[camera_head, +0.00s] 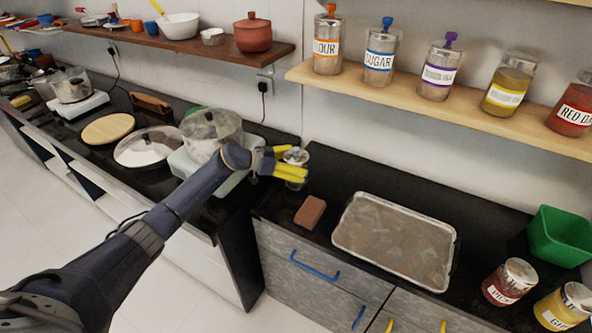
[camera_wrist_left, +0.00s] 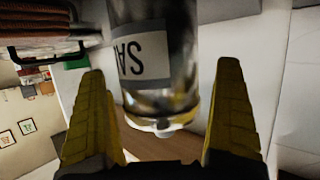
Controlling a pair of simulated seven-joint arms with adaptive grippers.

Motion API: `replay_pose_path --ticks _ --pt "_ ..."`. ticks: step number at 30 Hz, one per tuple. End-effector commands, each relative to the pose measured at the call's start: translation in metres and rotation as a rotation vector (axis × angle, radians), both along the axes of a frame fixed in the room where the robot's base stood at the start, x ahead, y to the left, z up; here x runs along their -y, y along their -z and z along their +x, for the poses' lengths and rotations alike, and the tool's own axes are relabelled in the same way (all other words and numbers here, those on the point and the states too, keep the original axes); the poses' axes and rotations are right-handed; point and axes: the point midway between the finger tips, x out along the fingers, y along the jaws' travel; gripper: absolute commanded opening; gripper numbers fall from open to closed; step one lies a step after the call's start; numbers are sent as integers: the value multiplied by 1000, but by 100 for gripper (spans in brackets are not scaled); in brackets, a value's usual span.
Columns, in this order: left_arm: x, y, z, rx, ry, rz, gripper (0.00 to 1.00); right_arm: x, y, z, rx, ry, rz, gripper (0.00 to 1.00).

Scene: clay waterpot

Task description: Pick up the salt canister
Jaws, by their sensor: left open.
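The salt canister (camera_head: 297,156) is a clear, upright jar with a pale label at the back of the dark counter, partly hidden by my gripper in the head view. My left gripper (camera_head: 291,163) is open, with its yellow fingers beside the canister. In the left wrist view the canister (camera_wrist_left: 150,60) appears upside down, with the letters "SA" on its label. It lies between the two open yellow fingers (camera_wrist_left: 161,68), with a visible gap on each side. My right gripper is not in view.
A glass pot (camera_head: 208,130) on a pale scale stands left of the canister, under my arm. A brown block (camera_head: 310,212) and a metal tray (camera_head: 395,240) lie to the right. Labelled jars line the shelf (camera_head: 420,100) above. A green bin (camera_head: 558,237) is at far right.

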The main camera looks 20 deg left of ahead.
Motion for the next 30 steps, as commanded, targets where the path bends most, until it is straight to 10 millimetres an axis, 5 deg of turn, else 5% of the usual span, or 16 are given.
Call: replay_pose_path --ticks 8,27,30 --pt "1 1 1 0 0 0 100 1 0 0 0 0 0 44" --pt "1 0 1 0 0 0 27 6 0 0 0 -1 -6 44" --pt "1 -2 2 4 0 -2 24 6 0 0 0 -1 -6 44"
